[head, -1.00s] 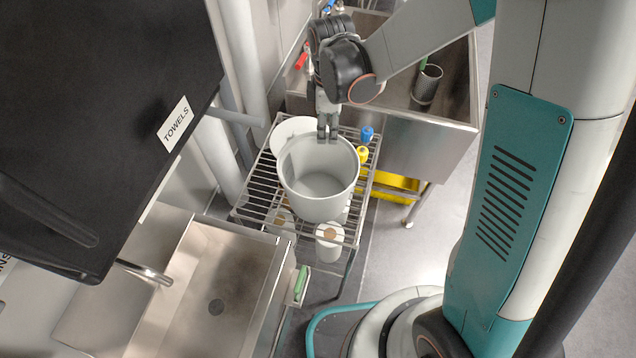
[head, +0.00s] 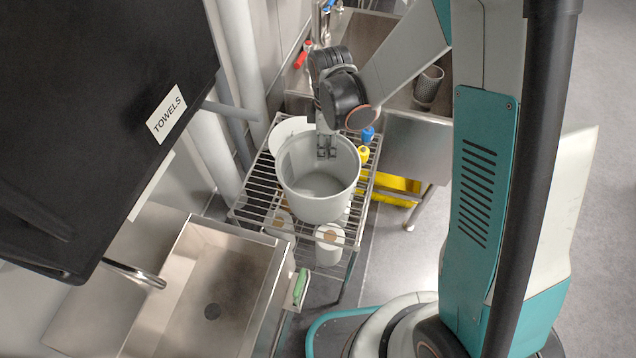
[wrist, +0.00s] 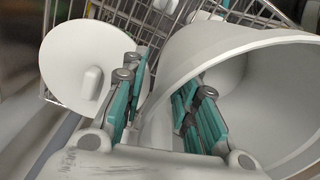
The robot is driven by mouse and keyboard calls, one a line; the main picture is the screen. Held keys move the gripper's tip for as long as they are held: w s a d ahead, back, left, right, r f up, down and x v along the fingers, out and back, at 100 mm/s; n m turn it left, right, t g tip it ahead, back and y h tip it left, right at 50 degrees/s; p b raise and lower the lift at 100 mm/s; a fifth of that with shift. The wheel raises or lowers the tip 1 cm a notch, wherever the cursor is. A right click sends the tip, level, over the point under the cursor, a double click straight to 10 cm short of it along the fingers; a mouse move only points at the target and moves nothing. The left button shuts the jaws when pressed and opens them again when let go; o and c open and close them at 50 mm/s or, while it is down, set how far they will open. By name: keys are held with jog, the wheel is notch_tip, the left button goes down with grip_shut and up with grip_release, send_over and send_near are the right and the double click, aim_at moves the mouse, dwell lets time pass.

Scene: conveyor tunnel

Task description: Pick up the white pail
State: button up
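The white pail (head: 318,205) stands upright and open-topped on a wire rack, and it looks empty. It fills the right of the wrist view (wrist: 270,70). My gripper (head: 326,150) points down at the pail's far rim. In the wrist view my gripper (wrist: 160,100) is open and straddles the pail's wall: one finger is inside the pail, the other outside. Gaps show between the fingers and the wall. A round white lid (head: 283,132) with a knob lies behind the pail; it also shows in the wrist view (wrist: 85,65), beside the outer finger.
The wire rack (head: 255,195) holds white rolls (head: 329,252) on a lower shelf. Blue (head: 367,135) and yellow (head: 364,153) bottle tops stand right of the pail. A steel sink (head: 215,290) is at front left. A black towel dispenser (head: 90,110) overhangs the left side.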

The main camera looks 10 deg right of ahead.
grip_shut()
jog(key=shift+r, duration=0.1)
notch_tip(320, 180, up, 20)
jog(key=p, duration=0.6)
dwell(0.5)
